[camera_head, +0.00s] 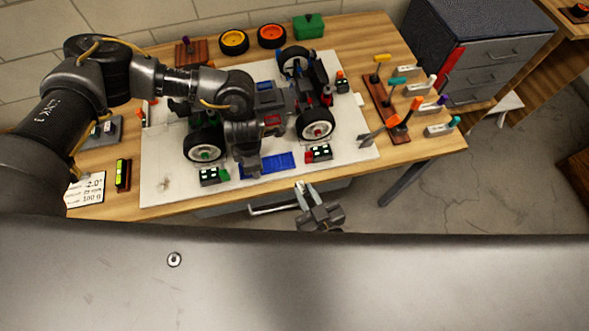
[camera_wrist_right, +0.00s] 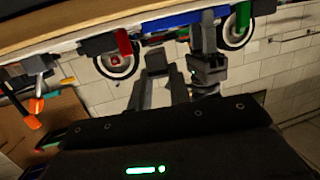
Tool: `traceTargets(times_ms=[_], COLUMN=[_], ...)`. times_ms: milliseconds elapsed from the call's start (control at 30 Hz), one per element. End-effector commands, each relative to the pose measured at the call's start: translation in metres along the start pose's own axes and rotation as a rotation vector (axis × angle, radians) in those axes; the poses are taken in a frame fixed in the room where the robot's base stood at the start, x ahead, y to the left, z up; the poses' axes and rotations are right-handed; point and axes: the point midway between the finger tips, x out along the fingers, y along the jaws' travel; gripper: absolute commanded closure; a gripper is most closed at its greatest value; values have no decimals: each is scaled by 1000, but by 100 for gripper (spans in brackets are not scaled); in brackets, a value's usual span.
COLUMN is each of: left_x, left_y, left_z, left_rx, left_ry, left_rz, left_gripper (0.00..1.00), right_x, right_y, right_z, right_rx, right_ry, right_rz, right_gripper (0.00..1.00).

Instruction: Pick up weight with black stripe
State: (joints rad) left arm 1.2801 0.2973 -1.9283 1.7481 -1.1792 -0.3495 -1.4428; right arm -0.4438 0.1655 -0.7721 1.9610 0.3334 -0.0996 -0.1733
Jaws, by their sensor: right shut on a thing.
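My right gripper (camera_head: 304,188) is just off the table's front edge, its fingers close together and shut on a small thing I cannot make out. In the right wrist view its fingers (camera_wrist_right: 172,72) show, but what is between them is not clear. My left gripper (camera_head: 247,158) hangs over the front side of the car (camera_head: 275,103), and I cannot tell whether its jaws are open. I cannot pick out a weight with a black stripe in either view.
The car stands on a white board (camera_head: 165,182) on the wooden table (camera_head: 440,147). Wheel scales (camera_head: 209,176) stand at its near side. A rack (camera_head: 377,98) and several coloured-handled items are at the right.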

Motion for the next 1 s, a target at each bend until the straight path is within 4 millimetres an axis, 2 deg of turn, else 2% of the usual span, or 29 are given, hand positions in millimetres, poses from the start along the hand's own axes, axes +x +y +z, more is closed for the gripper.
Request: traceTargets(times_ms=[33, 100, 300, 500, 733, 767, 933, 1000], left_x=[0, 0, 0, 0, 0, 0, 0, 0], left_y=[0, 0, 0, 0, 0, 0, 0, 0], left_z=[0, 0, 0, 0, 0, 0, 0, 0], left_rx=[0, -1, 0, 0, 0, 0, 0, 0], left_ry=[0, -1, -1, -1, -1, -1, -1, -1], left_rz=[0, 0, 0, 0, 0, 0, 0, 0], left_gripper=[78, 78, 78, 78, 78, 55, 33, 31], right_x=[-14, -28, -56, -66, -66, -66, -66, -66], right_y=[0, 0, 0, 0, 0, 0, 0, 0], right_z=[2, 6, 11, 12, 13, 13, 13, 13], right_rx=[1, 1, 1, 0, 0, 0, 0, 0], right_ry=[-2, -3, 0, 3, 2, 2, 2, 2], right_rz=[-1, -1, -1, 0, 0, 0, 1, 0], right_gripper=[100, 100, 100, 100, 100, 100, 100, 100])
